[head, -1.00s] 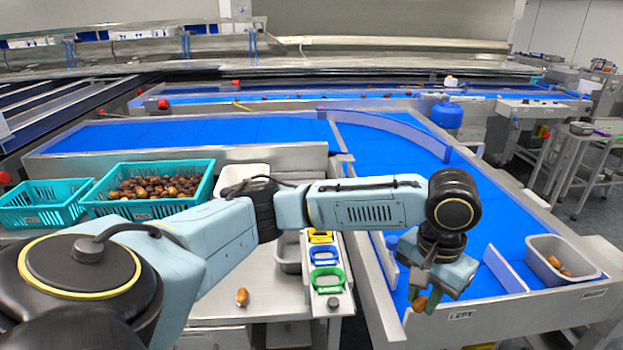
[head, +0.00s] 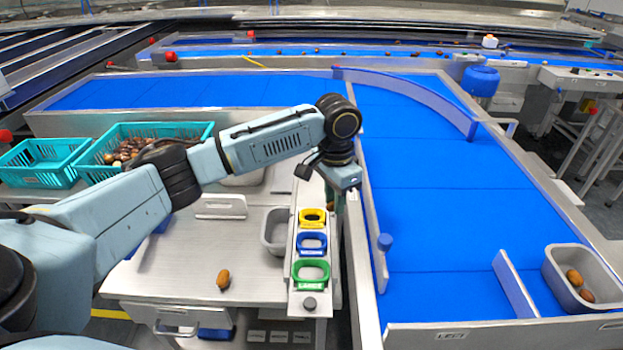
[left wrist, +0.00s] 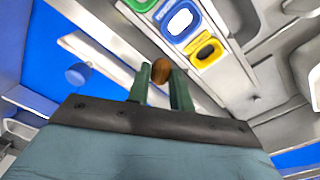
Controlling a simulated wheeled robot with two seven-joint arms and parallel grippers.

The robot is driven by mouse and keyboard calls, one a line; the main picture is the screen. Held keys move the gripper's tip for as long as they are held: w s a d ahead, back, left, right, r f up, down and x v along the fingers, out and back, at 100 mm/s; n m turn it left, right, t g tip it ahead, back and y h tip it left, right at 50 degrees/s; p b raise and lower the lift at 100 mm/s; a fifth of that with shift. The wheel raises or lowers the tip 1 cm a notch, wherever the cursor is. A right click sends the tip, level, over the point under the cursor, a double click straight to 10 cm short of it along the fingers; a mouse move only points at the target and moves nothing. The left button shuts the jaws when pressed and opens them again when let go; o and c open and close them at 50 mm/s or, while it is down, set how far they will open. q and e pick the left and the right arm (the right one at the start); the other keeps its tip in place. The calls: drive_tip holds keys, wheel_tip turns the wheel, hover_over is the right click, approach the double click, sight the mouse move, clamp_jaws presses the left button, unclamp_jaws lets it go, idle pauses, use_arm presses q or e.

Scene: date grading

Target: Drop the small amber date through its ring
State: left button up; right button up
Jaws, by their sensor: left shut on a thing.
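My left gripper (head: 333,203) is shut on a small brown-amber date (left wrist: 160,71), which sits between the green fingertips in the left wrist view. In the head view the gripper hangs just right of and behind the ring rack, and the date is mostly hidden there. Three rings stand in a row on the rack: yellow (head: 312,225) at the back, blue (head: 312,251) in the middle, green (head: 310,285) in front, marked LARGE. In the left wrist view the yellow ring (left wrist: 191,48) and blue ring (left wrist: 166,31) lie beyond the date, which is apart from both. My right gripper is out of view.
A loose date (head: 223,279) lies on the steel table left of the rack. A grey tub (head: 553,274) with dates stands on the blue belt at right. Teal crates (head: 200,134) are at back left. A low metal wall (head: 358,250) separates rack and belt.

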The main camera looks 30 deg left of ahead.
use_arm(q)
drive_tip(key=w+a+f+m+b, duration=0.3)
drive_tip(key=w+a+f+m, duration=0.2)
drive_tip(key=a+f, duration=0.3)
drive_tip(key=shift+a+f+m, duration=0.2)
drive_tip(key=shift+f+m, duration=0.05)
drive_tip(key=shift+m, duration=0.25)
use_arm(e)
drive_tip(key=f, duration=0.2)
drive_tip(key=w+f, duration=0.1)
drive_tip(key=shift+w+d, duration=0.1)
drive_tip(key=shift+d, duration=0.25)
use_arm(q)
drive_tip(key=shift+p, duration=0.3)
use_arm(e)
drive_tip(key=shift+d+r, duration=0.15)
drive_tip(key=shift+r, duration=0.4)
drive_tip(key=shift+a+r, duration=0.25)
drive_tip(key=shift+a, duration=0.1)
use_arm(q)
drive_tip(key=shift+p, duration=0.45)
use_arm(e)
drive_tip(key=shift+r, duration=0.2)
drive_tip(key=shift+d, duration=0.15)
use_arm(q)
drive_tip(key=o, duration=0.7)
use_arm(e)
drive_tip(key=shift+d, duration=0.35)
